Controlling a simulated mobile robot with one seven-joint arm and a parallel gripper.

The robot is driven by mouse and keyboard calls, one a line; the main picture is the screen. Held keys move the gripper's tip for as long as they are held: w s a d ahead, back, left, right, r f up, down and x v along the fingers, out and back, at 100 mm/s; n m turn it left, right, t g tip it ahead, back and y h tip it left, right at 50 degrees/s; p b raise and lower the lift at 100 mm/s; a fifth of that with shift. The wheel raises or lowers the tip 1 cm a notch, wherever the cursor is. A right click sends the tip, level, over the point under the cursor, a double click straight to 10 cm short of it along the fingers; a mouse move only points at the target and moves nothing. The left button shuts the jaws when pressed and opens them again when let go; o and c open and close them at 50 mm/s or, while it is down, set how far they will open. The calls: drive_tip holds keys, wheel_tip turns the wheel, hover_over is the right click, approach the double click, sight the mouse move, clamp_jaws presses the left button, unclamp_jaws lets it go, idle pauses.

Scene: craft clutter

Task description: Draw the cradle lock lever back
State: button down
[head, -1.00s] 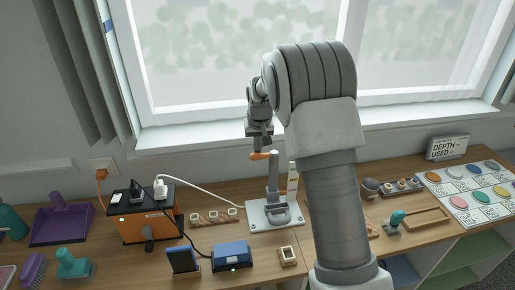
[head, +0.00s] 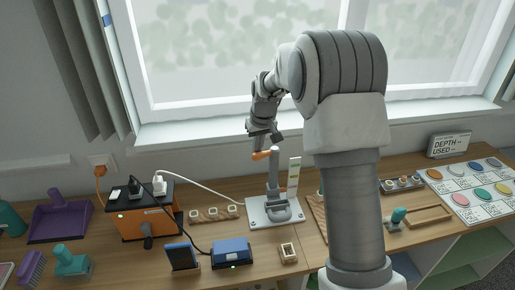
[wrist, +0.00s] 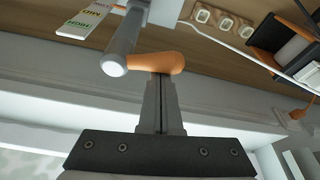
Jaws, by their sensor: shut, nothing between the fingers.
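The lock lever's orange handle (head: 261,155) sticks out to the left from the top of a grey post (head: 273,175) on a pale base plate (head: 262,222). In the wrist view the orange handle (wrist: 155,64) lies across the fingertips, beside the round grey post end (wrist: 113,65). My gripper (head: 264,143) is just above and behind the handle in the head view. In the wrist view my gripper (wrist: 160,78) is shut and empty. Its tips are at the handle, partly hidden by it; I cannot tell whether they touch.
A marked white strip (head: 294,174) stands right of the post. An orange power box (head: 146,215) with cables is to the left, with a blue device (head: 231,253) in front. A row of small framed blocks (head: 213,214) lies beside the base. The window sill is behind.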

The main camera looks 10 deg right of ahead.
drive_tip(key=a+v, duration=0.1)
drive_tip(key=v, duration=1.5)
drive_tip(key=s+r, duration=0.5)
drive_tip(key=s, duration=0.4)
drive_tip(key=s+f+m+t, duration=0.1)
drive_tip(key=s+f, duration=0.1)
drive_tip(key=s, duration=0.9)
drive_tip(key=s+f+m+t, duration=0.1)
drive_tip(key=s+f, duration=0.2)
drive_tip(key=s, duration=0.9)
drive_tip(key=shift+s+d+f+h+p, duration=0.25)
drive_tip(key=shift+d+h+p, duration=0.05)
drive_tip(key=shift+d, duration=0.05)
